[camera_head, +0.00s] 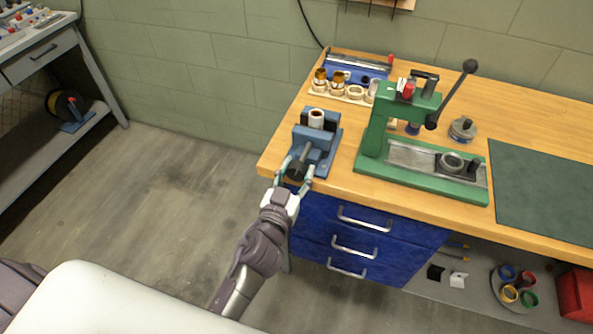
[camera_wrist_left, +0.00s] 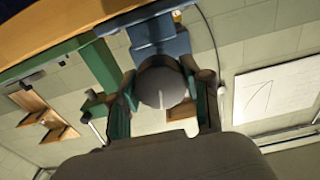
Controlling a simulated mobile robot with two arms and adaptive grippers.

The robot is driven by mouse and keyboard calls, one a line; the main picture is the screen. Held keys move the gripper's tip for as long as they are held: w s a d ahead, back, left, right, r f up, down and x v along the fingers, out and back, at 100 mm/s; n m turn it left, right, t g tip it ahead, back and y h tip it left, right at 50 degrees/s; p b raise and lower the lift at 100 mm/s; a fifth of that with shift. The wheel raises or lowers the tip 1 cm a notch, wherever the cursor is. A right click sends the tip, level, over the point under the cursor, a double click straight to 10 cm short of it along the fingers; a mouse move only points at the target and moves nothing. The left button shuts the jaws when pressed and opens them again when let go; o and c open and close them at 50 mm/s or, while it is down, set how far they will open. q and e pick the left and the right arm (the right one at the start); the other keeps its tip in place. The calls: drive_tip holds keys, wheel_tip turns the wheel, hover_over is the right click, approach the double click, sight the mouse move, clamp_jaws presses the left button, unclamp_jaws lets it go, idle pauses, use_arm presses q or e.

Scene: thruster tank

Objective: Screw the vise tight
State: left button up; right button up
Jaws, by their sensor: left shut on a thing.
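The blue vise (camera_head: 316,145) stands at the left front corner of the wooden workbench. A white cylinder with a dark reddish opening (camera_head: 316,118) stands upright between its jaws. The vise's dark round screw knob (camera_head: 296,171) points out over the bench's front edge. My left gripper (camera_head: 294,180) is shut on this knob, one finger on each side. In the left wrist view the knob (camera_wrist_left: 162,86) sits between the two fingers (camera_wrist_left: 164,100), with the blue vise body (camera_wrist_left: 160,36) behind it. My right gripper is not in view.
A green arbor press (camera_head: 375,135) with a long lever stands right of the vise. Behind the vise is a rack of rings and cups (camera_head: 340,97). A dark green mat (camera_head: 540,190) lies at the right. Blue drawers (camera_head: 365,240) are below the bench top.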

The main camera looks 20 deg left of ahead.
use_arm(q)
drive_tip(key=shift+m, duration=0.4)
drive_tip(key=m, duration=1.3)
idle(0.5)
drive_tip(key=o, duration=1.2)
drive_tip(key=shift+s+a, duration=0.15)
drive_tip(key=shift+s, duration=3.6)
